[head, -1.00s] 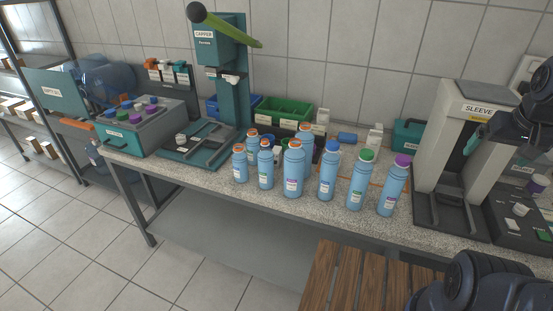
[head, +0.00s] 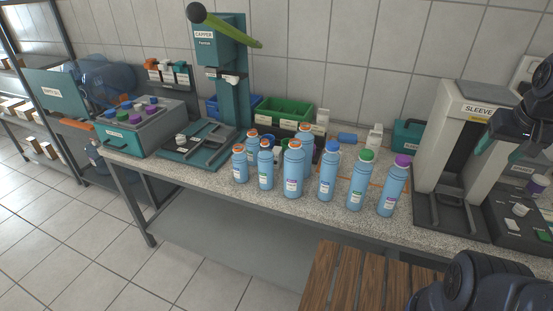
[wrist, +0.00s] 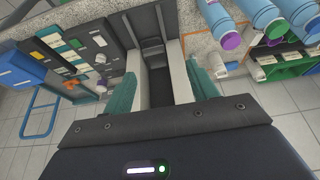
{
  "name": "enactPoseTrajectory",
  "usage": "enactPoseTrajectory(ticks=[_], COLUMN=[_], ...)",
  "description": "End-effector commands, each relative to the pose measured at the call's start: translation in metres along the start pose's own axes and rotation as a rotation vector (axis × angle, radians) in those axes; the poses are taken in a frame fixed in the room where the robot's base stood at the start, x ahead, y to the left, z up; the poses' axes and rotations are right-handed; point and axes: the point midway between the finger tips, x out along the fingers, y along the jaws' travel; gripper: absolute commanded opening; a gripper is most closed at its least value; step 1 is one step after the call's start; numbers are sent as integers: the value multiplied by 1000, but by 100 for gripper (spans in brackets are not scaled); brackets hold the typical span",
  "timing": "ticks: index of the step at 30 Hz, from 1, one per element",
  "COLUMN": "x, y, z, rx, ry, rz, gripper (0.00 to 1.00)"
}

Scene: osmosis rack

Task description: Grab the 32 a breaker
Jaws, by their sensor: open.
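I cannot pick out a breaker marked 32 A in either view; no such label is readable. My gripper is at the right edge of the head view, in front of the sleever machine (head: 470,111), with one teal finger showing. In the wrist view my gripper (wrist: 162,72) is open and empty, with its two teal fingers wide apart. Between and beyond them are the pale uprights and dark base of the sleever (wrist: 155,55). A dark panel with small coloured parts (wrist: 68,55) lies to the left in the wrist view; its labels are too small to read.
Several blue bottles (head: 328,175) with coloured caps stand on the speckled bench (head: 225,181). The capper (head: 233,80) and a grey box with coloured caps (head: 150,128) are at left. Green (head: 285,113) and blue bins stand behind. A slatted wooden surface (head: 340,280) is in front.

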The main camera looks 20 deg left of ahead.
Motion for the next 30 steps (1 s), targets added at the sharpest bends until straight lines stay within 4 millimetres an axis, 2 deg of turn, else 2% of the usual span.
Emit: enactPoseTrajectory(ticks=[6, 11, 17, 23, 30], x=[-45, -47, -54, -59, -58], y=[0, -12, -31, -68, -129], z=[-20, -43, -78, -130, -190], rx=[-1, -5, -11, -19, -31], ry=[3, -20, -47, -89, -145], rz=[-1, -15, -33, -55, -76], gripper=[58, 58, 58, 58, 58])
